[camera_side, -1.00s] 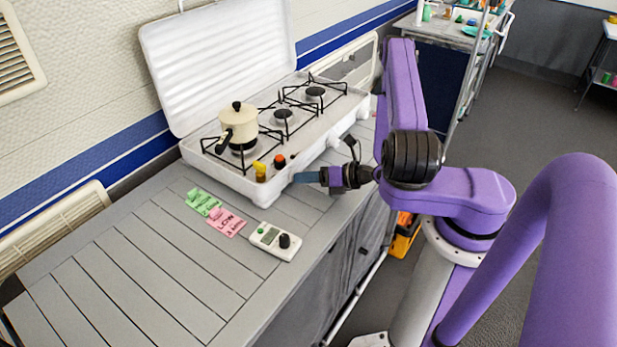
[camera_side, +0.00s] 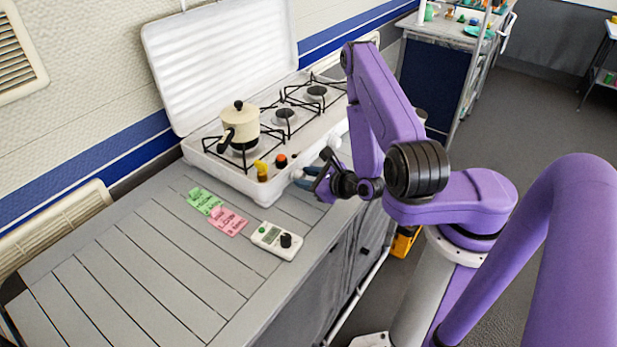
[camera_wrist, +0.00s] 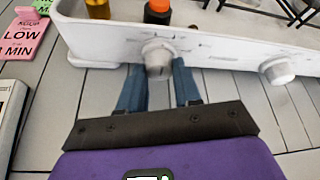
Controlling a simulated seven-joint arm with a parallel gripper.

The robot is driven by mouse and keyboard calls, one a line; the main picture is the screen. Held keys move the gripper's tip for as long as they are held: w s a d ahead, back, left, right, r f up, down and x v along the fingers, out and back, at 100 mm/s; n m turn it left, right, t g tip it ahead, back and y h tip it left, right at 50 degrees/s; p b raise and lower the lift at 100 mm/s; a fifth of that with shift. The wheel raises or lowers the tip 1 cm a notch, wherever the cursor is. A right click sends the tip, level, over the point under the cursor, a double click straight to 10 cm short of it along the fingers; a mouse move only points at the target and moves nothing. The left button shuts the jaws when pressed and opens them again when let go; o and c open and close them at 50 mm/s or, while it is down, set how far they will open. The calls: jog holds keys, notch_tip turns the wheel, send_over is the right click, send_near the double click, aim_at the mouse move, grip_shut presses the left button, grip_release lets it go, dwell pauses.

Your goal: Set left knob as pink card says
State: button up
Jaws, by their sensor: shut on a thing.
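The pink card (camera_side: 228,221) lies flat on the grey slatted counter; in the wrist view the card (camera_wrist: 20,38) reads "LOW" and "MIN", with a digit partly cut off. The left knob (camera_wrist: 157,55) is white and round, on the front panel of the white stove (camera_side: 235,178). My gripper (camera_wrist: 157,75) has its two blue fingers on either side of this knob and is shut on it. In the side view my gripper (camera_side: 305,181) is at the stove's front, and the fingers largely hide the knob. The pointer's exact setting is not legible.
A second white knob (camera_wrist: 278,70) is to the right. A cream pot (camera_side: 239,127) stands on the left burner. A green card (camera_side: 205,201) and a white timer (camera_side: 276,240) lie on the counter. Orange-topped (camera_wrist: 158,10) and yellow (camera_wrist: 97,8) bottles stand close behind the panel.

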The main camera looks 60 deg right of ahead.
jog(key=n+h, duration=0.2)
jog(key=n, duration=0.1)
jog(key=shift+a, duration=0.25)
jog(key=shift+f+n+t+h, duration=0.1)
jog(key=shift+n+t+h, duration=0.2)
dwell(0.4)
jog(key=o, duration=0.8)
jog(key=shift+c, duration=0.2)
